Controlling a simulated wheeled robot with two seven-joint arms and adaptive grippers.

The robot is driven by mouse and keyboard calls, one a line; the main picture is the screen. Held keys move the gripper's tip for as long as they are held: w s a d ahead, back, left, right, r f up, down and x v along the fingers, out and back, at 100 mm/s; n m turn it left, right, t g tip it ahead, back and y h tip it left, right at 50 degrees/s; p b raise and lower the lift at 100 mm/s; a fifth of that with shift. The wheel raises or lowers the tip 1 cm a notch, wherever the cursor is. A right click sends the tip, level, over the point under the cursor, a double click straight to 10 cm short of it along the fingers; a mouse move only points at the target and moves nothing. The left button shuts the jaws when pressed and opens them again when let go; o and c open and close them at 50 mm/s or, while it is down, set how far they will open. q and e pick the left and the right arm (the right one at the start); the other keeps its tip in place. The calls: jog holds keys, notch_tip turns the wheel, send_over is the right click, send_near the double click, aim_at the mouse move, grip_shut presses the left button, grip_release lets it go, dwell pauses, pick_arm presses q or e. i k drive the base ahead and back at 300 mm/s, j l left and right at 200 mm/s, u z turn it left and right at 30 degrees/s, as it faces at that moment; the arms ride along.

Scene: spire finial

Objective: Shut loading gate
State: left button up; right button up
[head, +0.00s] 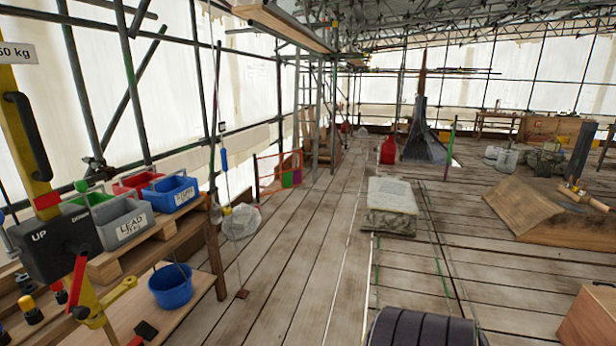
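An orange-red tubular frame (278,158), which looks like the loading gate, stands at the left edge of the deck, beyond the benches. A green panel (287,180) and a purple panel (297,176) show low at its right end. It is small and far off, and I cannot tell whether it is open or shut, or make out a latch. Neither of my grippers is in view.
A wooden bench (160,240) with several tubs and a blue bucket (171,287) stands at near left, beside a yellow post with a black control box (52,246). A stone block (391,205) lies mid-deck. Planks (290,255) between bench and block look clear. A dark ribbed roll (425,328) is at front.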

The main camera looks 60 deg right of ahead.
aim_at(298, 177)
jog(key=z, duration=1.75)
jog(key=i+z, duration=0.2)
jog(key=i, duration=3.2)
jog(key=l+z, duration=0.05)
jog(key=l, duration=0.1)
